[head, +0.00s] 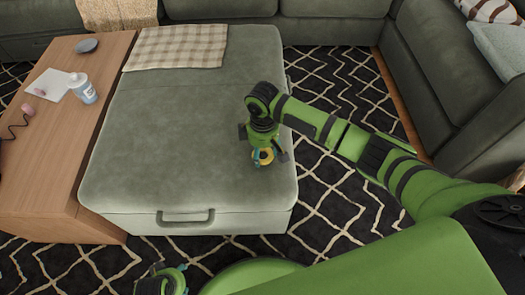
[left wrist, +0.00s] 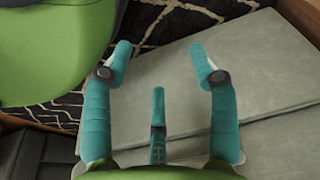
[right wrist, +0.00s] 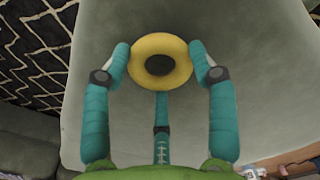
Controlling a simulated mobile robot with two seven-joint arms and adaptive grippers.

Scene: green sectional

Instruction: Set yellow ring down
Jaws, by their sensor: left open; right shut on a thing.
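The yellow ring (right wrist: 160,40) is between the fingertips of my right gripper (right wrist: 159,65) in the right wrist view, with a finger on each side of it. In the head view the yellow ring (head: 264,156) shows at the tip of my right gripper (head: 263,150), over the right part of the green ottoman (head: 160,140). I cannot tell whether the ring touches the ottoman top. My left gripper (left wrist: 160,62) is open and empty in the left wrist view. In the head view only part of my left gripper (head: 170,282) shows at the bottom edge.
A checkered cloth (head: 175,46) lies on the ottoman's far end. A wooden table (head: 45,185) on the left holds a bottle (head: 83,88), a grey dish (head: 86,46) and small items. A green sofa (head: 445,70) stands behind and right. The ottoman's middle is clear.

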